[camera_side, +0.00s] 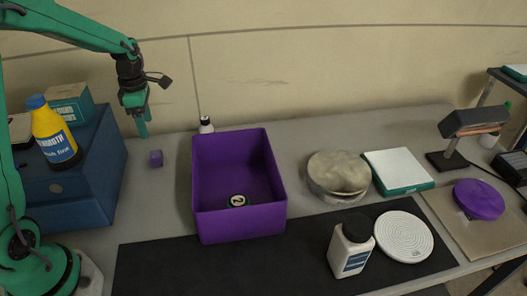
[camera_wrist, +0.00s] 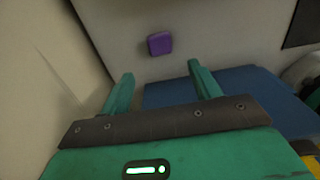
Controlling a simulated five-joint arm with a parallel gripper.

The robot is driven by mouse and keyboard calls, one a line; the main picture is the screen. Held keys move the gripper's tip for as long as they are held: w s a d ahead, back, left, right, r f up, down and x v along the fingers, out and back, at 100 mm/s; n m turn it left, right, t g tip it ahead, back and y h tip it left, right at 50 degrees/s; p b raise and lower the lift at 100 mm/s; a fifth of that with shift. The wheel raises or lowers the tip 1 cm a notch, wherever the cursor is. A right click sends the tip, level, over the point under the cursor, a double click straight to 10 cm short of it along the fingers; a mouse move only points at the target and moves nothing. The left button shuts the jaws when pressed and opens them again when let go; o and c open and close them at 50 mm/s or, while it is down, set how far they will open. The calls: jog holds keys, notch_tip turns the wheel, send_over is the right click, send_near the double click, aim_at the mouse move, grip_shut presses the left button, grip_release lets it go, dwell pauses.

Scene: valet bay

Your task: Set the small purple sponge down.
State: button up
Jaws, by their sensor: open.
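The small purple sponge (camera_side: 156,158) rests on the grey table, between the blue box and the purple bin. In the wrist view the sponge (camera_wrist: 160,43) lies beyond my fingertips, with clear table around it. My gripper (camera_side: 143,134) is above the table near the sponge, pointing down. In the wrist view my gripper (camera_wrist: 158,72) has its two green fingers spread apart with nothing between them. The fingers and the sponge are apart.
A purple bin (camera_side: 206,222) stands right of the sponge with a numbered disc inside. A blue box (camera_side: 90,190) at left carries a yellow bottle (camera_side: 52,135). A small white bottle (camera_side: 206,126) stands behind the bin. A black mat (camera_side: 160,270) lies in front.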

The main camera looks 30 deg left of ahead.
jog(key=s+d+r+m+t, duration=0.2)
jog(key=s+d+r+m, duration=0.4)
jog(key=m, duration=0.7)
jog(key=s+d+r+m+t, duration=0.3)
jog(key=s+d+r+m, duration=0.3)
jog(key=s+m, duration=0.5)
jog(key=d+m, duration=0.2)
jog(key=m, duration=0.1)
jog(key=shift+s+d+t, duration=0.25)
jog(key=shift+t, duration=0.05)
